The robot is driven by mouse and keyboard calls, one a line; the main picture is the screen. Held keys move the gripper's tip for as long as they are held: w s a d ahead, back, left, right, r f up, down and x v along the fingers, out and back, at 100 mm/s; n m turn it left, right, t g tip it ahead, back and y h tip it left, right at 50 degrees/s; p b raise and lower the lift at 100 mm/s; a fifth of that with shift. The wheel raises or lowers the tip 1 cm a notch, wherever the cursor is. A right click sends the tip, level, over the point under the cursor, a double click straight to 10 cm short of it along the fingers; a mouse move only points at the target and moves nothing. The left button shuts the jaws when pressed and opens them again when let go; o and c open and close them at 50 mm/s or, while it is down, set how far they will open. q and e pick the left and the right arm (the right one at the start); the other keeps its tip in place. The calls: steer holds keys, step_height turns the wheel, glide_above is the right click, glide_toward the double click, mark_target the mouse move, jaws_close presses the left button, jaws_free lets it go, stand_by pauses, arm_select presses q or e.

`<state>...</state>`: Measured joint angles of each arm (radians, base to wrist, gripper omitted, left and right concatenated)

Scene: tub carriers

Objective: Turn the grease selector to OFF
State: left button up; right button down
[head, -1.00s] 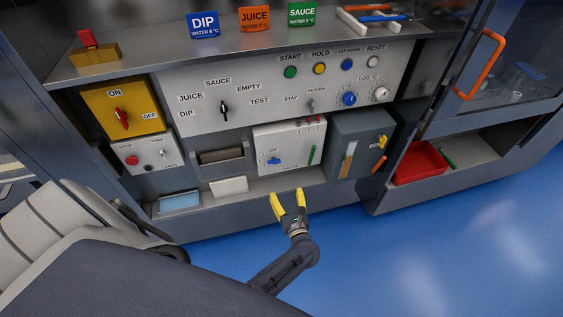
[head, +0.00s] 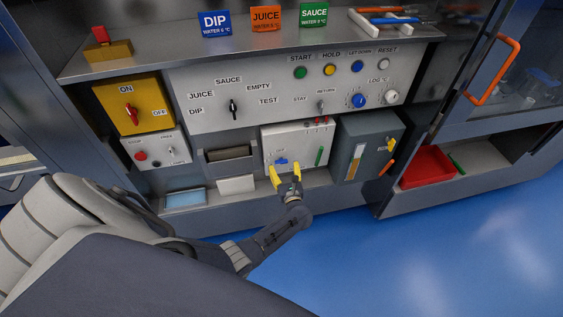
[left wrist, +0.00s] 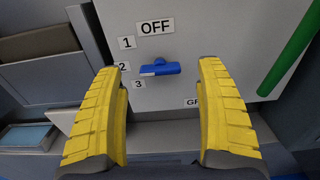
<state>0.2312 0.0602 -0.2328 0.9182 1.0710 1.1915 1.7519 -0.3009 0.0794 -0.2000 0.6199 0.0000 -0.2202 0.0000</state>
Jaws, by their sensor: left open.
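The grease selector is a blue bar knob (left wrist: 162,69) on a white panel (left wrist: 210,30), with OFF above it and 1, 2 and 3 down its left side. The knob lies nearly level; its white-marked end points left, near 2 and 3. In the head view the blue knob (head: 281,161) sits low on the white box (head: 300,142). My left gripper (head: 286,171) is open, its yellow fingers pointing at the box just in front of the knob. In the left wrist view the knob shows between the fingers, with no visible contact. My right gripper is not in view.
A green handle (left wrist: 295,62) stands right of the knob on the same panel. A grey box (head: 367,145) with a yellow knob is to the right, and a slot with a white card (head: 236,184) to the left. A ledge runs below. The blue floor is clear.

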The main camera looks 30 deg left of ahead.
mark_target(282, 161)
arm_select(q)
steer(key=shift+x, duration=1.95)
steer(key=shift+c, duration=0.3)
steer(key=c, duration=1.5)
jaws_close()
